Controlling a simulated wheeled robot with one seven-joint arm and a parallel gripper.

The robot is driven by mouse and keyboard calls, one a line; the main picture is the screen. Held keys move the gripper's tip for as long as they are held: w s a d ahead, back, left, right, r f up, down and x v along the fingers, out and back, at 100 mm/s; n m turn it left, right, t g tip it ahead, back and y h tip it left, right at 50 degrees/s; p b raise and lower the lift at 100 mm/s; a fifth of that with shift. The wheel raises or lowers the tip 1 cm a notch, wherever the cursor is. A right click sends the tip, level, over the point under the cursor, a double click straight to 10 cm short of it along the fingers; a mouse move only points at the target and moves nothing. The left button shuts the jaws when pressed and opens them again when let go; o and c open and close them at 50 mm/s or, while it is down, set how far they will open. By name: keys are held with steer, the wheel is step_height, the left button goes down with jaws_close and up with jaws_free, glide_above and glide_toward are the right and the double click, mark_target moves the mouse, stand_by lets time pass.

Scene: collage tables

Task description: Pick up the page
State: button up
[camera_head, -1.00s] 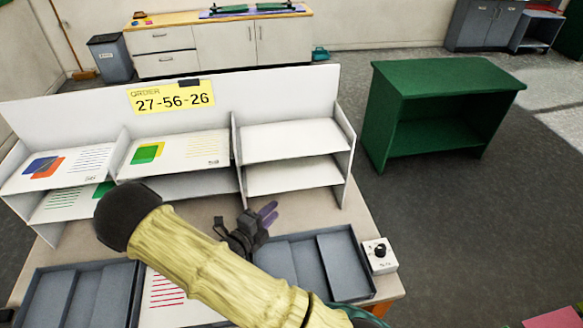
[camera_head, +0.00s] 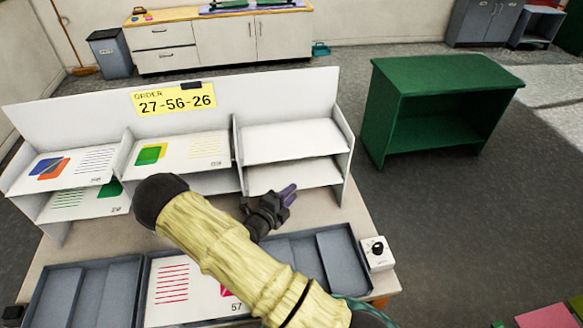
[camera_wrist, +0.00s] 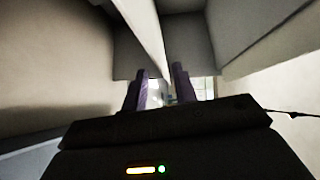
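My gripper (camera_head: 284,199) is in front of the lower right shelf of the white rack. In the wrist view its two purple fingers (camera_wrist: 160,88) stand apart with nothing visible between them. A page with blue and orange shapes (camera_head: 55,167) lies on the upper left shelf. A page with green and yellow shapes (camera_head: 180,152) lies on the upper middle shelf. Another page with green marks (camera_head: 72,204) lies on the lower left shelf. A page marked 57 (camera_head: 175,292) lies in the middle tray, partly hidden by my arm. Both right shelves look bare.
The white rack (camera_head: 80,118) stands on the table (camera_head: 110,240) and bears a yellow order card (camera_head: 173,98) reading 27-56-26. Grey trays (camera_head: 335,258) line the table's front. A white box with a black knob (camera_head: 377,254) sits at right. A green shelf unit (camera_head: 440,85) stands beyond.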

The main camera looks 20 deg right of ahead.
steer(key=x, duration=0.3)
steer(key=shift+w+d+p, duration=0.1)
steer(key=shift+d+p, duration=0.1)
steer(key=shift+p, duration=0.2)
jaws_close()
